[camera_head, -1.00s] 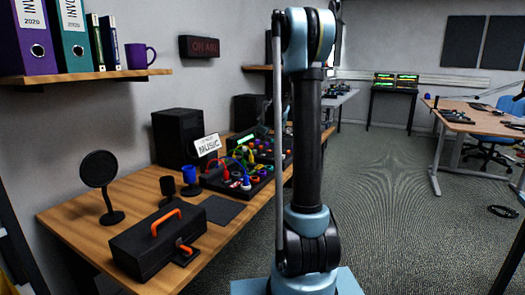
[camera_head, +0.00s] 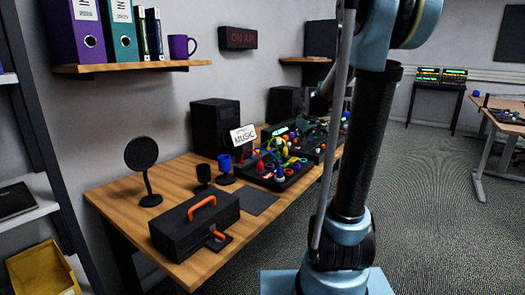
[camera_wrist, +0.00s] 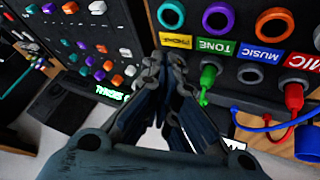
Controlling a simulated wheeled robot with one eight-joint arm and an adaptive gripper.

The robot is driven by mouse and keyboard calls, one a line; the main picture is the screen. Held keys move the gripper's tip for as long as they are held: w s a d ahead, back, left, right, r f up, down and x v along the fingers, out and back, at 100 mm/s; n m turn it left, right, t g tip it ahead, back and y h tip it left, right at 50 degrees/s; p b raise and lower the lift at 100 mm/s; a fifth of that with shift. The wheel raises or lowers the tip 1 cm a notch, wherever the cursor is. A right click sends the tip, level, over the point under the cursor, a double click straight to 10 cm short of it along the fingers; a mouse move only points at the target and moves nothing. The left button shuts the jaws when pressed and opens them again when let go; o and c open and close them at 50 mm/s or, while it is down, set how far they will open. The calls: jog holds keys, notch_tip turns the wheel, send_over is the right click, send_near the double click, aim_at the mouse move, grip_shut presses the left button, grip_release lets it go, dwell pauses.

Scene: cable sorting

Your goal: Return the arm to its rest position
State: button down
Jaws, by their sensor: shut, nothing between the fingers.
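My gripper (camera_wrist: 166,72) shows in the wrist view, its dark fingers together and empty. It is close in front of a black panel (camera_wrist: 228,77) with coloured ring sockets and labels reading PHONE, TONE, MUSIC and MIC. A green plug (camera_wrist: 208,78) sits below the TONE label and a red plug (camera_wrist: 294,97) below the MIC label. In the head view my blue and black arm stands tall right of centre.
A shelf (camera_head: 140,69) hangs above. Open carpet (camera_head: 430,225) lies to the right.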

jog(key=s+f+m+g, duration=0.1)
jog(key=s+f, duration=0.3)
jog(key=s, duration=0.8)
jog(key=s+f+m+g, duration=0.2)
jog(key=s+f, duration=0.3)
jog(key=s, duration=0.8)
jog(key=s+d+f+m+g, duration=0.1)
jog(key=s+f+m, duration=0.3)
jog(key=s, duration=0.9)
jog(key=shift+f+g+h, duration=0.25)
jog(key=shift+g+h, duration=0.15)
jog(key=shift+w+f, duration=0.2)
jog(key=shift+w, duration=0.3)
